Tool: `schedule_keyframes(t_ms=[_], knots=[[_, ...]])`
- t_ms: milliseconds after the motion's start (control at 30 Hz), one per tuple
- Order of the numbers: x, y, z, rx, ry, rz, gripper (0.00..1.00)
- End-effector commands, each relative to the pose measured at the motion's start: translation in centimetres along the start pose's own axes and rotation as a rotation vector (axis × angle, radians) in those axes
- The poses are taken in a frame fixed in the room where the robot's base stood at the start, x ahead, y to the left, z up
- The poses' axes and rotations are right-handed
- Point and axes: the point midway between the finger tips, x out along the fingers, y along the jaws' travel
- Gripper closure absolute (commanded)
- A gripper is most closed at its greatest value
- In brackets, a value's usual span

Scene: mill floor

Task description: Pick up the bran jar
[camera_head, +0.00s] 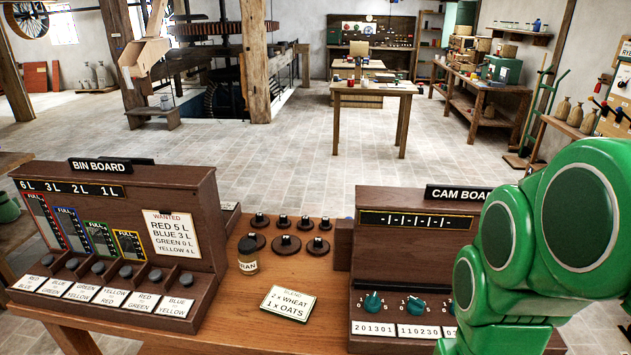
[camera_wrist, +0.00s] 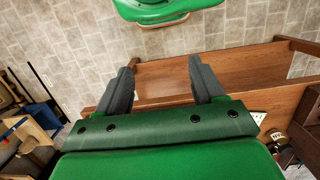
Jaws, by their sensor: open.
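The bran jar (camera_head: 248,262) is a small jar with a dark lid and a cream label reading "RAN" in the visible part. It stands upright on the wooden table (camera_head: 300,270), just right of the bin board. My gripper (camera_wrist: 160,75) shows in the wrist view with its two grey fingers apart and nothing between them. A wooden board or panel lies beyond the fingers. My gripper's fingers are not visible in the head view, where my green arm fills the right side. The jar is well left of the arm.
The bin board (camera_head: 195,200) stands left of the jar and the cam board (camera_head: 410,270) to the right. Several black knobbed weights (camera_head: 285,244) sit behind and right of the jar. A blend card (camera_head: 289,302) lies in front. Bare tabletop lies between.

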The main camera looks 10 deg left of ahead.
Motion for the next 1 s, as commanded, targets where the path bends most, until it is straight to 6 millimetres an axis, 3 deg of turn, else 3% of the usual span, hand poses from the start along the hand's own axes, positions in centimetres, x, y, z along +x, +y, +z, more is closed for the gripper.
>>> schedule_keyframes(t_ms=[200, 567, 867, 1000], knots=[[-1.8, 0.0, 0.3, 0.000, 0.001, 0.000, 0.32], [-2.0, -0.5, -4.3, -0.046, 0.088, 0.017, 0.32], [-2.6, -1.9, -11.1, -0.118, 0.228, 0.030, 0.32], [-3.1, -3.9, -16.4, -0.179, 0.342, 0.029, 0.32]])
